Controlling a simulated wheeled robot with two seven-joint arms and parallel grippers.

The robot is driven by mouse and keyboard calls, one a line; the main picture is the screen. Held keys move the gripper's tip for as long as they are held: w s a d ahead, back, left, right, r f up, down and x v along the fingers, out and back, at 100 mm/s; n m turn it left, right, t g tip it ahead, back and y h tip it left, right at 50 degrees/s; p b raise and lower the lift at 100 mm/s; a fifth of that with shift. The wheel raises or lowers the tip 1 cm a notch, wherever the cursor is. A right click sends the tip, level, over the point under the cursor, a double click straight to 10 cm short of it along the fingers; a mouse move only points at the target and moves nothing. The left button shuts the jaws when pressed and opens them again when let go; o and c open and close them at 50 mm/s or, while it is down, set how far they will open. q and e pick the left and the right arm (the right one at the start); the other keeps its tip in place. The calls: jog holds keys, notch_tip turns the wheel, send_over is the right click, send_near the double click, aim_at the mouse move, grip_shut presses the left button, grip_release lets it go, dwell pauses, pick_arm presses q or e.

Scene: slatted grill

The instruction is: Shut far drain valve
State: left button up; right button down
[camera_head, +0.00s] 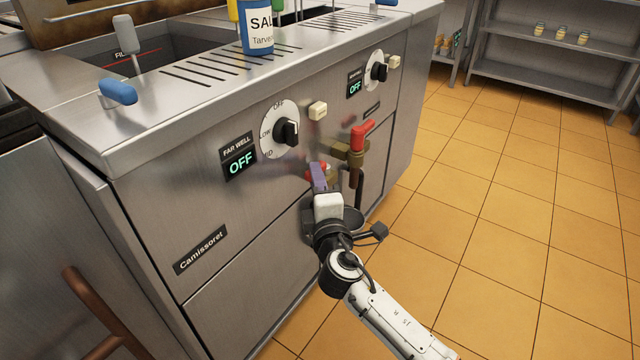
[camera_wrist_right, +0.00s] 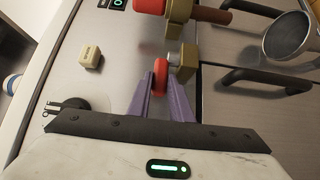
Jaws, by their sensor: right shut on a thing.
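My right gripper (camera_head: 318,178) reaches the fryer front below the far well's dial. Its purple fingers also show in the wrist view (camera_wrist_right: 160,92), shut on the red handle (camera_wrist_right: 160,75) of a drain valve. That valve's brass body (camera_wrist_right: 183,62) is just right of the handle in the wrist view. In the head view, the fingers cover most of this handle. A second red valve handle (camera_head: 362,132) stands on a brass fitting (camera_head: 349,153) to the right. It shows at the top of the wrist view (camera_wrist_right: 150,6). My left gripper is not in view.
The far well panel (camera_head: 240,161) reads OFF beside a black dial (camera_head: 287,132). A cream button (camera_head: 318,110) is above the gripper. A metal cup (camera_wrist_right: 288,36) and dark bar handles (camera_wrist_right: 262,80) are close by. Open tiled floor (camera_head: 500,230) lies right.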

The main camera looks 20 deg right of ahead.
jog(key=c, duration=1.6)
grip_release()
pick_arm(q)
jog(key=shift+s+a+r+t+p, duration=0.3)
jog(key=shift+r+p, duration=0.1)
jog(key=shift+p, duration=0.3)
pick_arm(e)
jog(key=shift+s+a, duration=0.25)
jog(key=shift+s, duration=1.45)
jog(key=shift+s+a, duration=0.2)
jog(key=shift+s, duration=1.55)
jog(key=shift+s+a, duration=0.25)
jog(key=shift+s, duration=1.45)
